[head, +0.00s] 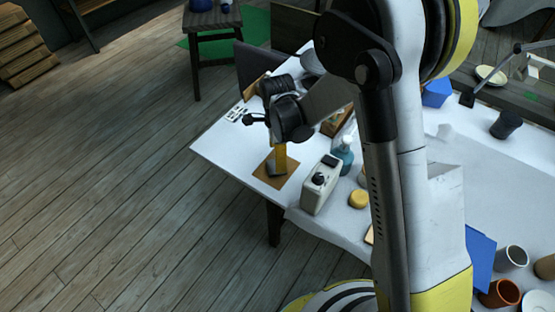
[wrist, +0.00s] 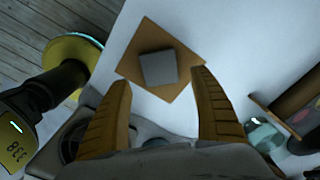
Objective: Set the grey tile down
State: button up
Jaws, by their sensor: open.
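The grey tile (wrist: 158,68) lies on a brown square mat (wrist: 132,66) on the white tabletop, inside the mat's edges and turned at an angle to it. In the head view the brown mat (head: 288,183) is near the table's left front corner, with the tile (head: 270,168) partly hidden by my gripper (head: 279,170). In the wrist view my gripper (wrist: 161,78) is open, its two orange-yellow fingers wide apart, one on each side below the tile. Nothing is between the fingers; the tile lies just beyond the tips.
A white device with a black knob (head: 320,186) stands just right of the mat. Behind it are a teal bottle (head: 344,158) and a wooden box (head: 338,122). A yellow round thing (head: 358,199) lies further right.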

jog(key=s+d+r+n+t+p, duration=0.1)
jog(key=s+d+r+n, duration=0.15)
jog(key=r, duration=0.45)
jog(key=s+d+r+n+t, duration=0.1)
jog(key=d+r+n, duration=0.15)
jog(key=r, duration=0.45)
jog(key=s+d+r+n+t+p, duration=0.1)
jog(key=s+d+r+n, duration=0.15)
jog(key=r, duration=0.45)
jog(key=s+d+r+n+t, duration=0.2)
jog(key=s+d+r+n, duration=0.1)
jog(key=s, duration=0.3)
jog(key=s+d+r+n+t, duration=0.2)
jog(key=s+d+n, duration=0.2)
jog(key=s+n, duration=0.2)
jog(key=shift+d+r, duration=0.35)
jog(key=shift+r, duration=0.05)
